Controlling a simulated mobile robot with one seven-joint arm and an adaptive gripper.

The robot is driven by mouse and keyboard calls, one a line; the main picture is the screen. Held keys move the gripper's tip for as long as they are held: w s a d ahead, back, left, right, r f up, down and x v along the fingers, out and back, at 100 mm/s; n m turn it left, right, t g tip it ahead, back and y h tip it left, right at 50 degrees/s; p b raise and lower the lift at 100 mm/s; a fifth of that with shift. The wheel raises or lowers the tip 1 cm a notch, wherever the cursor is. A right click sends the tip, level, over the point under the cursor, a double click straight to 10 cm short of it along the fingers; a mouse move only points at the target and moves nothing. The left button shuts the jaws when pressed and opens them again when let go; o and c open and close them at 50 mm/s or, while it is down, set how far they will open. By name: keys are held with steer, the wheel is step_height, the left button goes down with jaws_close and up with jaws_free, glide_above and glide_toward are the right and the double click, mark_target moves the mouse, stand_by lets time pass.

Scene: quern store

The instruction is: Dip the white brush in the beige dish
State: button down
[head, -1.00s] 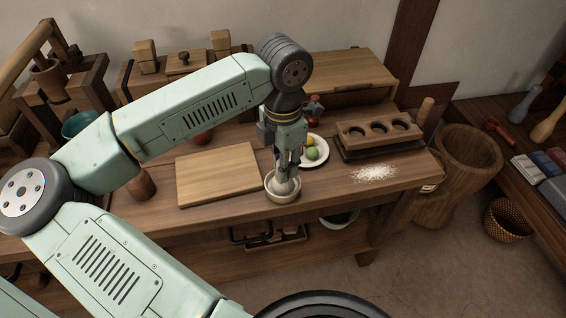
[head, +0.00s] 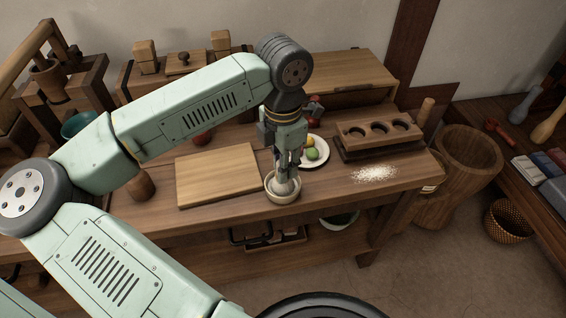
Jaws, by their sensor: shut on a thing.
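The beige dish (head: 283,197) stands on the workbench near its front edge, right of the cutting board. My gripper (head: 286,172) points down just above the dish and is shut on the white brush (head: 287,187). The brush's pale lower end is inside the dish's rim. The gripper fingers hide the upper part of the brush, and I cannot tell whether its tip touches the bottom of the dish.
A light wooden board (head: 218,174) lies left of the dish. A white plate (head: 319,160) with small green and yellow items is close behind on the right. White powder (head: 374,174) is spread farther right, before a wooden block with round holes (head: 378,131).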

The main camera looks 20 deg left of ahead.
steer(key=shift+r+p, duration=1.45)
steer(key=shift+r, duration=2)
